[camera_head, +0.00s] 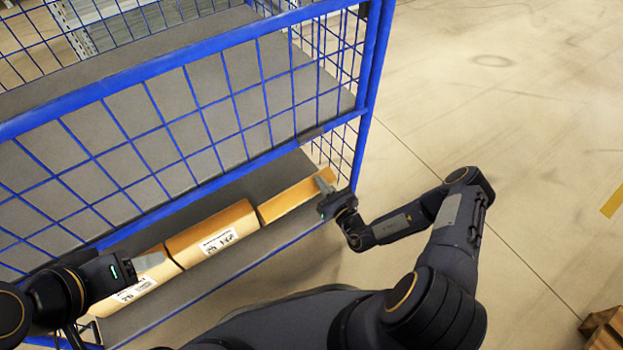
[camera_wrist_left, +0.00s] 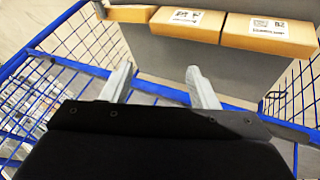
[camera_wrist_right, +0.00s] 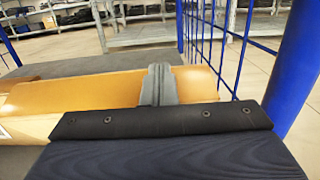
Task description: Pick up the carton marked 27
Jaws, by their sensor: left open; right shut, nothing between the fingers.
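Three tan cartons lie in a row on the grey lower shelf of a blue cart. The left carton (camera_head: 150,283) and the middle carton (camera_head: 212,232) carry white labels; the right carton (camera_head: 292,198) shows no label in the head view. The print is too blurred to tell which is marked 27. My left gripper (camera_head: 148,260) is by the left carton; in the left wrist view it is open and empty (camera_wrist_left: 160,82), with labelled cartons (camera_wrist_left: 270,34) beyond its fingers. My right gripper (camera_head: 325,184) is shut and empty at the right carton's outer end; its fingers (camera_wrist_right: 158,80) overlap that carton.
The blue mesh panel (camera_head: 190,100) and corner post (camera_head: 372,80) of the cart stand above and beside the shelf (camera_head: 150,318). Open floor (camera_head: 500,110) lies to the right. A wooden pallet (camera_head: 605,330) shows at the lower right. Racks (camera_wrist_right: 140,32) stand far behind.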

